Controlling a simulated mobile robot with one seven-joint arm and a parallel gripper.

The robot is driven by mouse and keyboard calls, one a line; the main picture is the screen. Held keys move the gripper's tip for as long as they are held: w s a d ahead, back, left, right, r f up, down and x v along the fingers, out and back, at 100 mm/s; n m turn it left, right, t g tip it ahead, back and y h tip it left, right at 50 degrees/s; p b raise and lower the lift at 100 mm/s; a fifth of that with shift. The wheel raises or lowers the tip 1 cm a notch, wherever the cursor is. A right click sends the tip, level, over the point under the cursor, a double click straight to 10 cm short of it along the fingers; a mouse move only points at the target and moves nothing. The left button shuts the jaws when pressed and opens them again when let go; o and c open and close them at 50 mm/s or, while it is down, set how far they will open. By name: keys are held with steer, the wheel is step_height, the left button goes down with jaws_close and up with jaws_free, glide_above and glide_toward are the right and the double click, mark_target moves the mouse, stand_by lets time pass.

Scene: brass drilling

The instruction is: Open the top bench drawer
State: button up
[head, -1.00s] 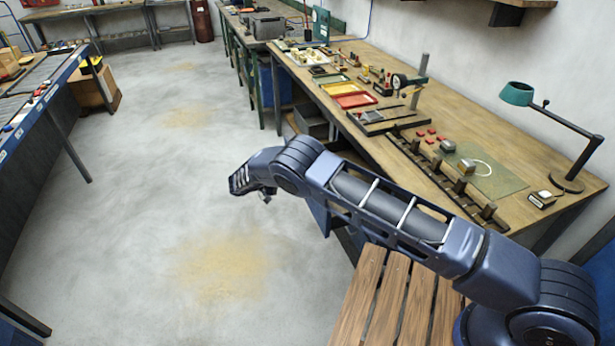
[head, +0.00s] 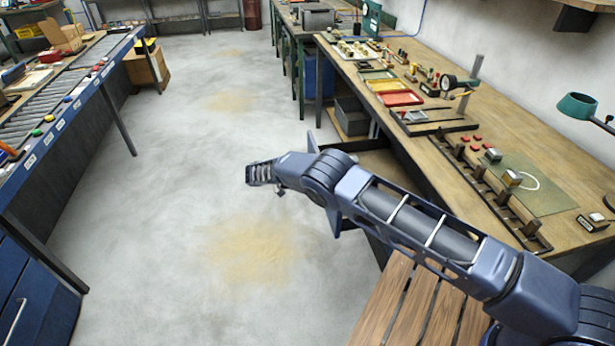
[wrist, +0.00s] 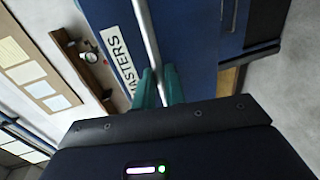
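In the wrist view the blue drawer front (wrist: 188,40) fills the upper middle, with a white label reading MASTERS and a long silver bar handle (wrist: 145,35). The green fingertips of my gripper (wrist: 160,85) lie on both sides of the bar, close together, and appear shut on it. In the head view my arm reaches left past the bench's front edge; my gripper (head: 265,174) shows only in part. Blue corners of the drawer front (head: 313,143) stick out above and below my forearm. A wooden drawer inside (head: 375,165) shows between front and bench, so the drawer stands partly open.
The workbench (head: 540,165) carries colored trays, a dial gauge stand, a rack and a teal lamp (head: 577,106). A slatted wooden platform (head: 405,310) is at the bottom. A roller-topped blue bench (head: 75,95) stands left. The floor (head: 190,190) between is clear.

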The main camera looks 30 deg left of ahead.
steer(key=o, duration=0.3)
steer(key=shift+v, duration=5.35)
